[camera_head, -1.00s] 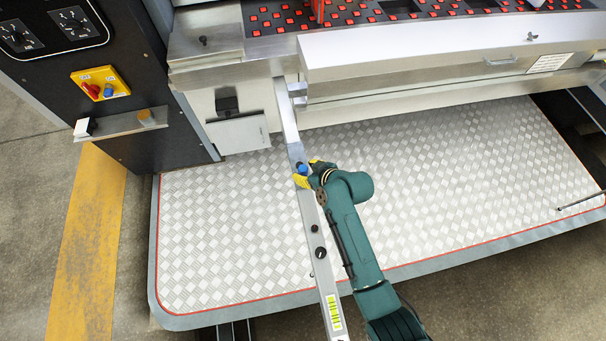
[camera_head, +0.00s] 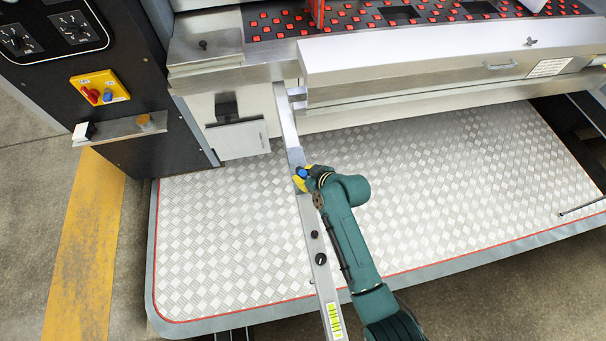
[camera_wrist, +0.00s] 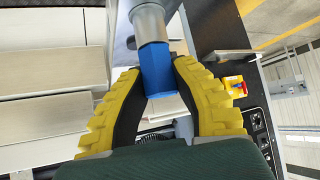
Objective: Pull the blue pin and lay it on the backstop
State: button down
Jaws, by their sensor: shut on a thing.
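The blue pin (camera_head: 303,173) has a blue head and sits at the long metal bar (camera_head: 308,220) that runs out from the machine's front. In the wrist view the blue head (camera_wrist: 156,70) joins a grey cylinder (camera_wrist: 150,25). My gripper (camera_head: 304,176) has yellow fingers, one on each side of the blue head. In the wrist view its fingers (camera_wrist: 158,78) are shut on the head. Whether the grey cylinder belongs to the pin or to its seat I cannot tell. Which part is the backstop I cannot tell.
A machine table with red squares (camera_head: 350,18) and a silver cover with a handle (camera_head: 440,60) stand at the back. A control cabinet with a yellow switch box (camera_head: 100,90) is at the left. A ribbed metal floor plate (camera_head: 220,230) lies below, mostly clear.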

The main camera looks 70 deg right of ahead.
jog(key=shift+r+p, duration=3.3)
jog(key=shift+r, duration=0.25)
